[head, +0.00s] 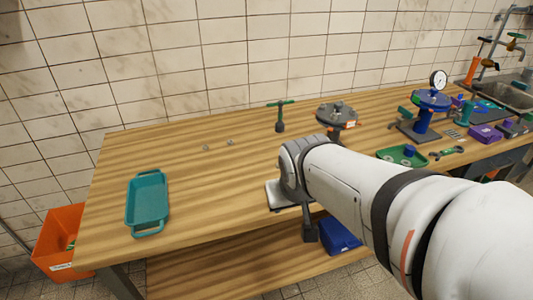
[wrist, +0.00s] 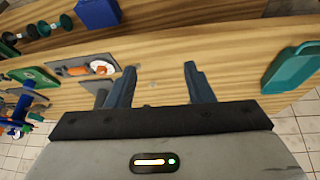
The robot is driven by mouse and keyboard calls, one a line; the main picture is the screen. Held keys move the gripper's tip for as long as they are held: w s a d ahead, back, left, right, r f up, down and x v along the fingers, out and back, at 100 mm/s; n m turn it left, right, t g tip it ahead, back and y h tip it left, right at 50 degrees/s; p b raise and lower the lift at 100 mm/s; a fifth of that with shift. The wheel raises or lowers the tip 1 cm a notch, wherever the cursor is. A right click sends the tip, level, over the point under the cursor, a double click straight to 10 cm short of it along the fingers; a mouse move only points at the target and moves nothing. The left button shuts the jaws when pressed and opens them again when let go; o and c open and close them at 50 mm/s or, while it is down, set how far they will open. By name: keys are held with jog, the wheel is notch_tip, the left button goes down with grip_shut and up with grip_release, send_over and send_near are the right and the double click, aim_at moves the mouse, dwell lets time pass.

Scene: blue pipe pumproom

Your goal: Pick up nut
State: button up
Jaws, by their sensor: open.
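Two small grey pieces that look like nuts lie on the wooden bench in the head view, a left one (head: 205,147) and a right one (head: 231,141). They lie apart, towards the back wall. My gripper (wrist: 160,67) is open in the wrist view, with its two dark fingers spread and nothing held. A small grey piece (wrist: 152,83) shows on the wood between the fingers, too small to identify surely. In the head view my white arm reaches over the bench and hides the gripper's fingers.
A teal tray (head: 130,212) lies on the left of the bench (head: 190,180). A green-handled tool (head: 280,115) and a grey round fixture (head: 337,117) stand at the back. A green tray (head: 402,158) and a blue gauge stand (head: 424,120) are right. The left middle is mostly clear.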

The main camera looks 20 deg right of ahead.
jog(key=w+d+f+t+b, duration=0.3)
jog(key=w+d+f+b, duration=0.1)
jog(key=f+b, duration=0.1)
jog(key=w+d+f+t+y+b, duration=0.1)
jog(key=w+d+f+t+b, duration=0.3)
jog(key=w+f+b, duration=0.1)
jog(key=w+d+f+n+t+b, duration=0.1)
jog(key=w+d+f+t+b, duration=0.3)
jog(key=f+b, duration=0.3)
jog(key=shift+w+f+y, duration=0.4)
jog(key=shift+w+f, duration=0.35)
jog(key=shift+w+f+p, duration=0.1)
jog(key=shift+w+p, duration=0.4)
jog(key=shift+p, duration=0.35)
jog(key=shift+w+f+p, duration=0.25)
jog(key=shift+w+p, duration=0.1)
jog(key=w, duration=0.5)
jog(key=shift+d+f, duration=0.25)
jog(key=shift+f, duration=0.1)
grip_shut()
